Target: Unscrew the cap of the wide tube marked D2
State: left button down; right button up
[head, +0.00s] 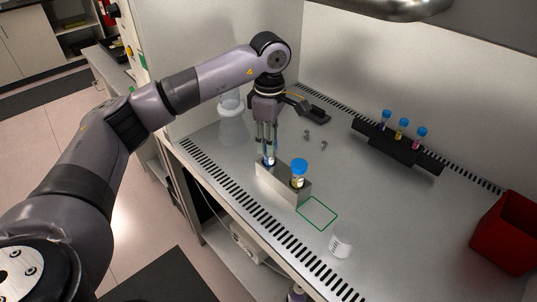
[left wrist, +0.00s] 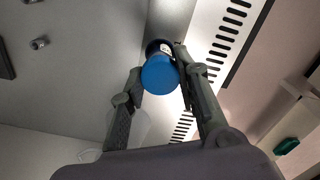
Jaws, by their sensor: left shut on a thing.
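A metal block rack (head: 283,190) stands on the bench and holds two wide tubes upright. The wide tube on the right (head: 298,178) has a blue cap and stands free of the gripper. The other wide tube stands in the left end of the rack, mostly hidden by my left gripper (head: 268,155). My left gripper points down from above and is shut around this tube's blue cap, which shows between the fingers in the left wrist view (left wrist: 160,74). I cannot read a D2 marking on either tube. My right gripper is not in view.
A green square outline (head: 317,213) marks bare bench right of the rack, with a white cup (head: 340,246) nearby. A black rack (head: 396,150) with three small capped tubes stands at the back. A red bin (head: 506,234) is at the right, a glass flask (head: 231,107) behind left.

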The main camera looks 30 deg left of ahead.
pick_arm(q)
jog(key=n, duration=0.6)
jog(key=shift+p, duration=0.3)
jog(key=shift+n, duration=0.3)
jog(key=n, duration=0.3)
jog(key=shift+r+n+p, duration=0.1)
jog(key=shift+n+p, duration=0.2)
jog(key=shift+n, duration=1.3)
jog(key=n+p, duration=0.1)
jog(key=n, duration=0.2)
jog(key=shift+n, duration=1.6)
